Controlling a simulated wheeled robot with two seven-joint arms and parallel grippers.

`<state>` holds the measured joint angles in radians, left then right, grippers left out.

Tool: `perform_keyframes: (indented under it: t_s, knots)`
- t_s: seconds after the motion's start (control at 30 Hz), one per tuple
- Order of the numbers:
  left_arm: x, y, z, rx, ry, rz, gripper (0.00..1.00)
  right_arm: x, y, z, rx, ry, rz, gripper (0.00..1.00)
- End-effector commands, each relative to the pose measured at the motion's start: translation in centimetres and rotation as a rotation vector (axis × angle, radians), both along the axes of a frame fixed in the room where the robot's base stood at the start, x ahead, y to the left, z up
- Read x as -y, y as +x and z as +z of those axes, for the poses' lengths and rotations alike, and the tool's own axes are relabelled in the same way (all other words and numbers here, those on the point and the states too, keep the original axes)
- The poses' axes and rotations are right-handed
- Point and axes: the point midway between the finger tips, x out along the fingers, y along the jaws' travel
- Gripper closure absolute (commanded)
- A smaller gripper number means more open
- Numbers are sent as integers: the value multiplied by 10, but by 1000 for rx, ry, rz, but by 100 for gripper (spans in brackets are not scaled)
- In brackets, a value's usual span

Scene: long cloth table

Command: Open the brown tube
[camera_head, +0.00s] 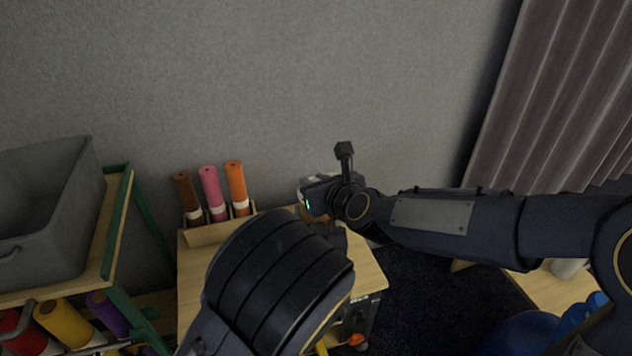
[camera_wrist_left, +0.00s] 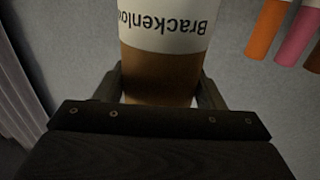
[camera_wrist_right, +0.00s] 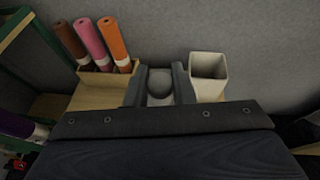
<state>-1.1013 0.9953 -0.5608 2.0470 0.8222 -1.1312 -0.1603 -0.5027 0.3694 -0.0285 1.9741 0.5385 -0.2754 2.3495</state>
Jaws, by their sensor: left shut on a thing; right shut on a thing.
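The brown tube (camera_wrist_left: 160,72) stands between the two fingers of my left gripper (camera_wrist_left: 160,88) in the left wrist view. It has a brown body and a white band with "Brackenlo" lettering; its top end is out of that view. My left gripper is shut on it. My right gripper (camera_wrist_right: 160,76) is shut on a grey rounded thing (camera_wrist_right: 159,86), which looks like a cap. I cannot tell whether it is joined to the tube. In the head view my right gripper (camera_head: 320,198) is above the table, and my left arm hides most of the tube.
A wooden table (camera_head: 200,262) bears a rack (camera_head: 215,233) with brown, pink and orange rolls at the left. A white square open container (camera_wrist_right: 208,68) stands to the right. A shelf with a grey bin (camera_head: 50,205) is at the far left. A grey wall is close behind.

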Motion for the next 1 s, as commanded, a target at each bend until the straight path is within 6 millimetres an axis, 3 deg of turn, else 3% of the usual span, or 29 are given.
perform_keyframes:
  t_s: [0.67, 1.0]
  knots:
    - [0, 0, 0, 0, 0, 1, 78, 0, 0, 1, 0, 0, 0, 100]
    - [0, 0, 0, 0, 0, 1, 78, 0, 0, 11, 1, -1, -1, 100]
